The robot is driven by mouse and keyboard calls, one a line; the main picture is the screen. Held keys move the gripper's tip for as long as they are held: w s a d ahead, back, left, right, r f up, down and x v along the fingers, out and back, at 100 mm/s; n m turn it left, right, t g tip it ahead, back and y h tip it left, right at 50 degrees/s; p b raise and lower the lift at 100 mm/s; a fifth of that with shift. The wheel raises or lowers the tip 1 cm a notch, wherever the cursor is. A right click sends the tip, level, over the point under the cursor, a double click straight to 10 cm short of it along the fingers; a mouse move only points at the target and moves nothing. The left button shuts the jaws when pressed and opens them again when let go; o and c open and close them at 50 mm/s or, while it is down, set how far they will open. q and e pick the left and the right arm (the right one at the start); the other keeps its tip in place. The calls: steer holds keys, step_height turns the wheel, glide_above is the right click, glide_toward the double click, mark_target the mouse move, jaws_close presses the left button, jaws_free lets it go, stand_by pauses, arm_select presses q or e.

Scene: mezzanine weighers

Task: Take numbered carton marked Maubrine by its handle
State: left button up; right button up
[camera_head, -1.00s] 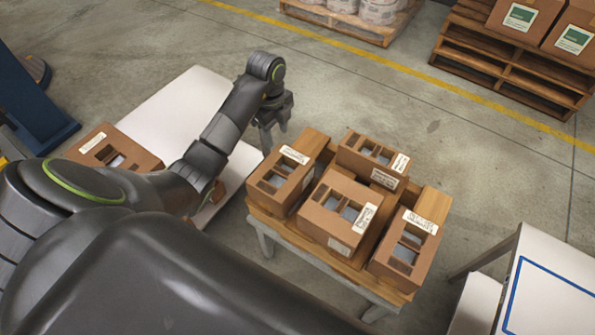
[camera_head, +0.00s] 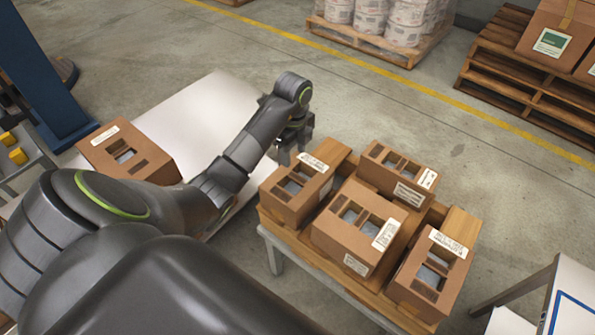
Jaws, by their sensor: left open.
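Several brown cartons with cut-out tops and white labels stand on a small wooden-topped table (camera_head: 275,222). They are a left carton (camera_head: 287,206), a back carton (camera_head: 385,177), a middle carton (camera_head: 340,236) and a right carton (camera_head: 420,283). Another carton (camera_head: 130,157) sits on a white surface at the left. The label print is too small to read, so I cannot tell which one is marked Maubrine. My left gripper (camera_head: 291,154) is open, pointing down just behind the left carton, with its fingertips partly hard to make out. My right gripper is not in view.
A long white table (camera_head: 190,110) lies beneath my left arm. A white table with a blue outline (camera_head: 568,310) is at the lower right. The floor behind the cartons is clear.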

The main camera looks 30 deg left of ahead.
arm_select(q)
steer(key=b, duration=0.3)
glide_above(298, 177)
steer(key=f, duration=0.4)
steer(key=shift+s+a, duration=0.25)
steer(key=shift+a, duration=0.15)
steer(key=f+b, duration=0.2)
steer(key=f, duration=0.1)
steer(key=f+b, duration=0.1)
steer(key=b, duration=0.1)
steer(key=shift+w+d+f, duration=0.2)
steer(key=shift+d, duration=0.15)
steer(key=shift+f+b, duration=0.35)
steer(key=shift+f, duration=0.05)
jaws_close()
steer(key=shift+r, duration=0.1)
